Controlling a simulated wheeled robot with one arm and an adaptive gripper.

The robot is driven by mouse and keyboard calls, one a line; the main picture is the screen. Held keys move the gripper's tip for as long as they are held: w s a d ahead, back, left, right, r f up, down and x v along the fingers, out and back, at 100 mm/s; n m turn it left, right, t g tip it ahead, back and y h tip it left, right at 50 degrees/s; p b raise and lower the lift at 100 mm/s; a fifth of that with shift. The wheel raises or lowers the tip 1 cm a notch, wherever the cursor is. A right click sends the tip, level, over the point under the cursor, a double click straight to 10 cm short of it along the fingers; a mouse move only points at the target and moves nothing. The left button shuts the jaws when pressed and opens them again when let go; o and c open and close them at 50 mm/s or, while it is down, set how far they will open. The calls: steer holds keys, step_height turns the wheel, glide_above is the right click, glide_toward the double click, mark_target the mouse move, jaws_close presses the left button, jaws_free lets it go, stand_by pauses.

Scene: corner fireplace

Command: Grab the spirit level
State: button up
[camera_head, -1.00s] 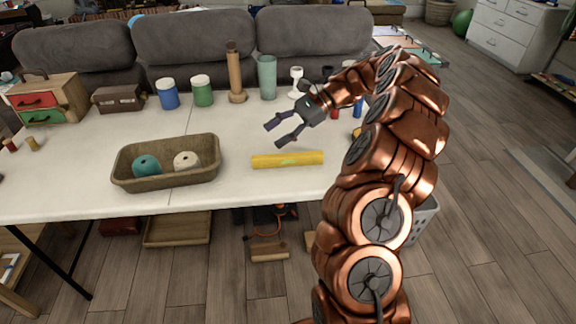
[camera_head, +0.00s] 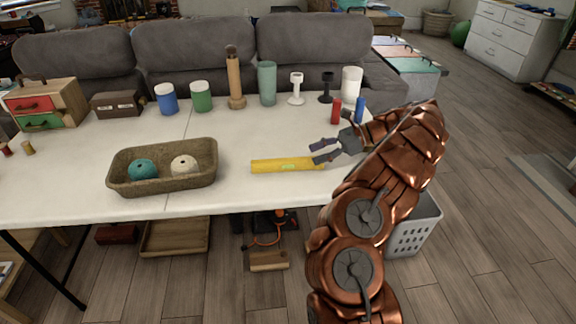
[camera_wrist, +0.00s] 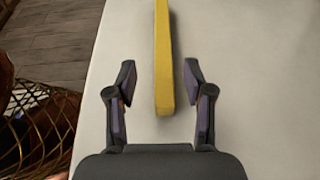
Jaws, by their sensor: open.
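The yellow spirit level (camera_head: 283,165) lies flat on the white table near its front edge, to the right of the basket. My gripper (camera_head: 318,153) is open at the right end of the level in the head view. In the wrist view the level (camera_wrist: 164,62) runs lengthwise up the picture, and its near end lies between the two open fingers of my gripper (camera_wrist: 160,80). A gap shows on both sides, a little wider on the left. I cannot tell how far the fingers are above the tabletop.
A woven basket (camera_head: 125,178) with a teal and a cream yarn ball stands left on the table (camera_head: 80,195). Jars, a wooden cylinder, a teal cup (camera_head: 267,84) and candle holders stand along the back. Red (camera_head: 336,110) and blue cylinders stand behind my gripper.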

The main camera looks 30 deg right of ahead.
mark_target(303, 158)
steer(key=shift+x, duration=2.75)
steer(key=shift+w+d, duration=0.1)
steer(key=shift+w, duration=0.05)
steer(key=shift+c, duration=0.2)
jaws_close()
